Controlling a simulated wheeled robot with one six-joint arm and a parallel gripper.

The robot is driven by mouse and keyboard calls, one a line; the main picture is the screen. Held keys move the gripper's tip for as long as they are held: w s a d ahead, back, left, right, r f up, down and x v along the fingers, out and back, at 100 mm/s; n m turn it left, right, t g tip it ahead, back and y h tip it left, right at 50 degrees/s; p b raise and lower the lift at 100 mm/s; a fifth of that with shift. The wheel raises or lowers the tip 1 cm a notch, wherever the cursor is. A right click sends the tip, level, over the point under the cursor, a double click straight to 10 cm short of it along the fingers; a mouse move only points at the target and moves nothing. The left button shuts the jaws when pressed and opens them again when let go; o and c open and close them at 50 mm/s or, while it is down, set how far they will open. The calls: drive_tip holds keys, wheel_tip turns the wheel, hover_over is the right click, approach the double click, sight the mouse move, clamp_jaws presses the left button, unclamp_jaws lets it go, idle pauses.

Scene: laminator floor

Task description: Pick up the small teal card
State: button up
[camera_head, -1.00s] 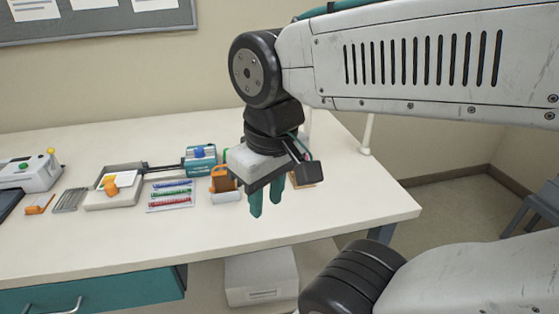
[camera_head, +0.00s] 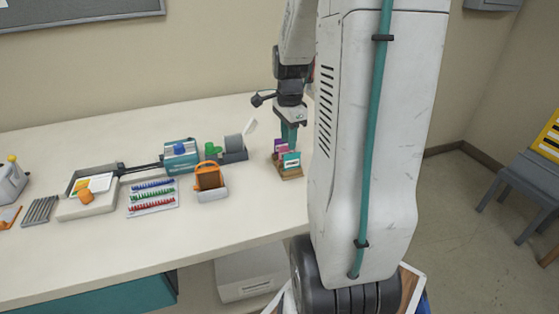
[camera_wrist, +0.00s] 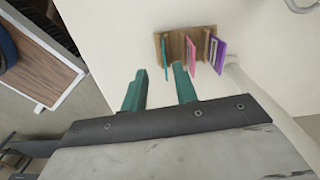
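The small teal card (camera_head: 291,160) stands upright at the front of a wooden card holder (camera_head: 291,174) on the table. In the wrist view the teal card (camera_wrist: 165,51) shows edge-on at the left end of the holder (camera_wrist: 177,44). Pink and purple cards (camera_wrist: 218,57) stand in the other slots. My gripper (camera_head: 289,138) is over the holder, fingers pointing down. In the wrist view its two teal fingers (camera_wrist: 158,82) are apart with nothing between them. The teal card lies ahead of the gap between them, apart from both.
An orange item in a pale stand (camera_head: 210,180), a tape dispenser (camera_head: 235,148) and a teal machine (camera_head: 181,157) stand left of the holder. Binding combs (camera_head: 152,195) lie farther left. A chair (camera_head: 530,185) stands at the right.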

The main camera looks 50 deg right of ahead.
sight(292, 164)
drive_tip(key=shift+s+d+f+m, duration=0.2)
drive_tip(key=shift+d+f+m, duration=0.4)
drive_tip(key=shift+d+f, duration=0.3)
wheel_tip(292, 164, down, 7)
drive_tip(key=shift+f, duration=0.1)
clamp_jaws()
